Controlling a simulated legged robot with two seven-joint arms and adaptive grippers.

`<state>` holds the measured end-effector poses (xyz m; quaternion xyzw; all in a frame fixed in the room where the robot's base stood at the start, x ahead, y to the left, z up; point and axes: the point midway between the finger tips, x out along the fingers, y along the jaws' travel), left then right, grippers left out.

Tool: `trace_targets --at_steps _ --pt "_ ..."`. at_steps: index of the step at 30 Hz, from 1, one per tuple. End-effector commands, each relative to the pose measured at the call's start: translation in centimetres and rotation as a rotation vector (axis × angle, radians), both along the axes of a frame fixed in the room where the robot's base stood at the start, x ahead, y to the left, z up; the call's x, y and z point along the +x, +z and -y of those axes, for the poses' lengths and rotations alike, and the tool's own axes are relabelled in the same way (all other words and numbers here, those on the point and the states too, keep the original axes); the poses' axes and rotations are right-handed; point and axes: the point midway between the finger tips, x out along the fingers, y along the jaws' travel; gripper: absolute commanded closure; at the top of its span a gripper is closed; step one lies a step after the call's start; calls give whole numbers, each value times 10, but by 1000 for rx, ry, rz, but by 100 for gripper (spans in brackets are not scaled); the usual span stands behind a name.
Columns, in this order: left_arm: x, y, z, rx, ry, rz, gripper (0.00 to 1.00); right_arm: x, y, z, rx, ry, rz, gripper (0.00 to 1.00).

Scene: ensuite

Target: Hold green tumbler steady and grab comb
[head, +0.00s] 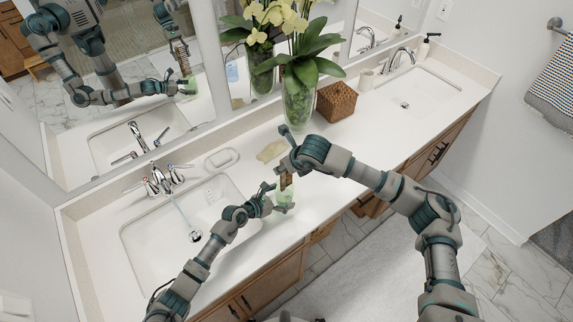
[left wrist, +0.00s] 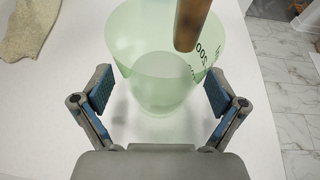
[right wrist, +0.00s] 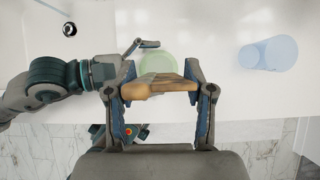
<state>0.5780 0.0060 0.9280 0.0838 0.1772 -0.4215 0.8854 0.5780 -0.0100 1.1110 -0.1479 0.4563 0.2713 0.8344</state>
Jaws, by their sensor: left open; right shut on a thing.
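The translucent green tumbler (head: 285,196) stands upright on the white counter, right of the near sink. My left gripper (head: 279,198) is open, its fingers on either side of the tumbler; the left wrist view shows the tumbler (left wrist: 155,88) between the spread pads with small gaps. My right gripper (head: 284,171) is over the tumbler and shut on the brown comb (right wrist: 160,86). In the left wrist view the comb's end (left wrist: 190,25) overlaps the tumbler's mouth; I cannot tell whether it is inside. In the right wrist view the comb hides part of the tumbler (right wrist: 160,60).
A blue tumbler (right wrist: 268,54) is on the counter in the right wrist view. A beige cloth (head: 271,151) and soap dish (head: 221,159) lie behind the grippers. A tall flower vase (head: 298,105) and woven box (head: 336,101) stand farther back. The near sink (head: 165,235) is left.

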Motion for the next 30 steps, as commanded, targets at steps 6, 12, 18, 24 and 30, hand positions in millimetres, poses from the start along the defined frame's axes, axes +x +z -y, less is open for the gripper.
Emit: trace_targets --at_steps 6,12,18,24,30 --pt "-26 16 -34 4 0 1 4 0 0 0 0 0 0 71" --pt "-50 32 -63 3 0 0 4 0 0 0 0 0 0 71" --pt "-62 40 -78 1 0 -2 4 1 0 0 1 1 0 71" --pt "-63 42 -80 0 -1 -2 4 1 1 0 1 1 0 71" --pt "-63 43 -80 0 -1 -2 4 1 20 0 2 0 2 71"
